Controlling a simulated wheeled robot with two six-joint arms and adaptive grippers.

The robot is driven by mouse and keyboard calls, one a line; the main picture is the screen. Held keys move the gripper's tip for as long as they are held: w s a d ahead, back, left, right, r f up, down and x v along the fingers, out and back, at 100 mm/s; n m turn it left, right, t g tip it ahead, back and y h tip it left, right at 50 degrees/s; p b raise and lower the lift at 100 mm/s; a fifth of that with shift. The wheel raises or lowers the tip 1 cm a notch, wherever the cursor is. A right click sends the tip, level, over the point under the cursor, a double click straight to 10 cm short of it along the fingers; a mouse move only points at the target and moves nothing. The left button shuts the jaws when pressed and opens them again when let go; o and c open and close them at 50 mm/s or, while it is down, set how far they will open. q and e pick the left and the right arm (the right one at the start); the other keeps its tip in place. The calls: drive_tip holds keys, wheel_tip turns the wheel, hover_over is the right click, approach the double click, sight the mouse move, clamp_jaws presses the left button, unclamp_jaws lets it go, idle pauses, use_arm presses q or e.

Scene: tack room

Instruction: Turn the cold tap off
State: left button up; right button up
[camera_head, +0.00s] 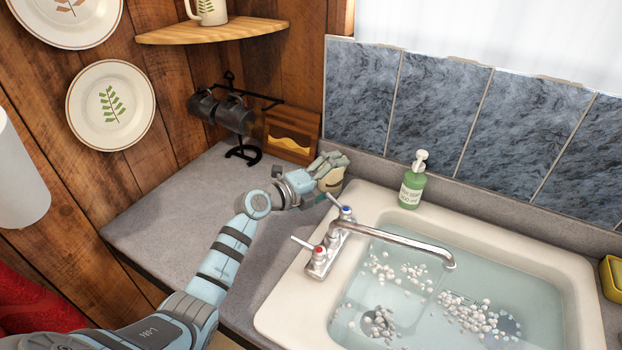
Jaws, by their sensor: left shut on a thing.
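The chrome tap (395,242) stands on the left rim of the sink, its spout reaching right over the basin. The cold tap handle (338,204), with a blue cap, is at the far end of the tap body. Its lever points up and left. The hot tap handle (307,246), with a red cap, is at the near end. My left gripper (328,184) is shut at the tip of the cold lever. The exact contact is partly hidden by the gripper. My right gripper is not in view.
A mug rack (243,130) and a wooden box (292,135) stand behind my gripper. The grey counter (180,215) to the left is clear.

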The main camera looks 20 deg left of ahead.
use_arm(q)
drive_tip(key=shift+o, duration=0.6)
drive_tip(key=r, duration=0.1)
drive_tip(key=s+r+p, duration=0.1)
drive_tip(key=shift+s+a+r+p, duration=0.15)
drive_tip(key=shift+s+r+p, duration=0.15)
drive_tip(key=shift+s+a+p, duration=0.15)
drive_tip(key=shift+s+p, duration=0.55)
drive_tip(key=shift+p, duration=0.05)
drive_tip(key=shift+c, duration=0.4)
drive_tip(key=s, duration=0.3)
drive_tip(key=shift+s+d+r, duration=0.15)
drive_tip(key=shift+d+r, duration=0.05)
drive_tip(key=shift+r, duration=0.1)
drive_tip(key=c, duration=1.1)
drive_tip(key=shift+o, duration=0.2)
drive_tip(key=s+a, duration=0.2)
drive_tip(key=s, duration=0.7)
drive_tip(key=shift+s+a+r, duration=0.15)
drive_tip(key=shift+a+r, duration=0.15)
drive_tip(key=shift+a, duration=0.1)
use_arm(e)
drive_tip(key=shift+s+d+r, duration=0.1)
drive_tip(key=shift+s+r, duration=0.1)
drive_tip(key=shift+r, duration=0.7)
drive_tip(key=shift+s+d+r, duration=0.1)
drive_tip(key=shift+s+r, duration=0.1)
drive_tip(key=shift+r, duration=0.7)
